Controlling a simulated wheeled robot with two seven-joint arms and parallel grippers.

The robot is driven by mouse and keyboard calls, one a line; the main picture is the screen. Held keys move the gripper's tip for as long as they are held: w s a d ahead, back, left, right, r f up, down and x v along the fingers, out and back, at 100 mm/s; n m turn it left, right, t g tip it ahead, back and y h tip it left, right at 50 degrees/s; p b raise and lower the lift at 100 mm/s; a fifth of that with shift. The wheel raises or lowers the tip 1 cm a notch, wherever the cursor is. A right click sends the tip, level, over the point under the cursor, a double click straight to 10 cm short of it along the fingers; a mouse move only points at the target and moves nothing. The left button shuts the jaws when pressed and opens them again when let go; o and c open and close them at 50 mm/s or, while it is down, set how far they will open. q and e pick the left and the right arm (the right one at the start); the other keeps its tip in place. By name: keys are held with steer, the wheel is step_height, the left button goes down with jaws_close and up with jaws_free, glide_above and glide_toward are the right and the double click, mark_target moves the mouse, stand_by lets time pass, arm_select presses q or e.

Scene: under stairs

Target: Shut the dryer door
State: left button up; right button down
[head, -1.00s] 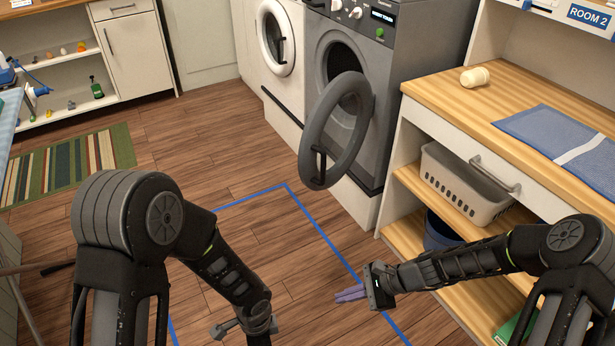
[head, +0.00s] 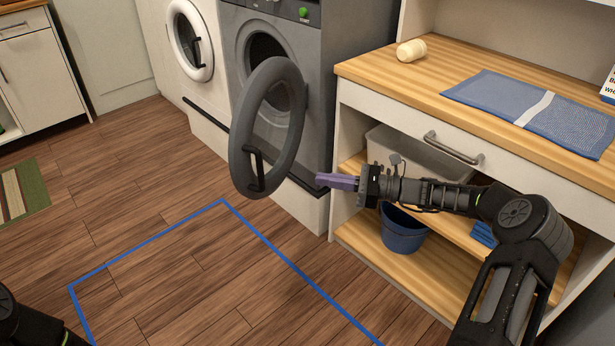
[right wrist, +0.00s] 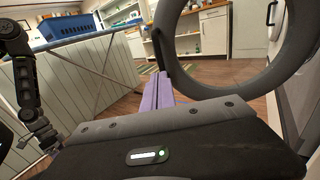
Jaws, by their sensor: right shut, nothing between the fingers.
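The dryer (head: 310,95) is the dark grey machine at the top middle of the head view. Its round grey door (head: 238,150) stands open, swung out toward me, with a black handle (head: 256,172) on its lower part. The door ring fills the upper right of the right wrist view (right wrist: 205,88), and the handle shows at its left edge (right wrist: 161,52). My right gripper (head: 322,180) is shut and empty, its purple fingers together, pointing left, just right of the door's lower part and apart from it in the picture. My left gripper is out of the head view.
A white washer (head: 165,75) with its round door shut stands left of the dryer. A blue bucket (head: 402,235) sits on the shelf below. The blue-taped floor (head: 210,265) is clear.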

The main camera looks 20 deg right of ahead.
steer(key=b+x, duration=0.2)
steer(key=x, duration=1.1)
steer(key=shift+w+a, duration=0.15)
